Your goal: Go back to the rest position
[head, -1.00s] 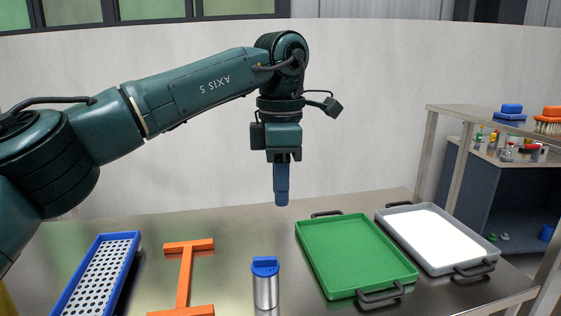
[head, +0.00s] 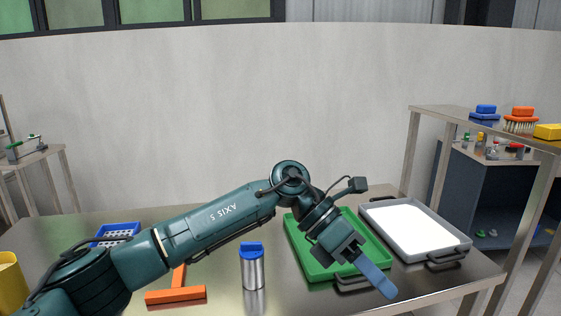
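My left arm reaches in from the lower left across the steel table (head: 220,297). My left gripper (head: 388,291) has blue fingers and points down and to the right, over the front edge of the green tray. The fingers look close together, but I cannot tell from this angle whether they are open or shut. Nothing shows in them. My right gripper is not in view.
The green tray (head: 299,247) and a grey-rimmed white tray (head: 417,262) stand on the right. A blue-lidded steel shaker (head: 252,268) stands mid-front. A shelf (head: 440,112) stands at right.

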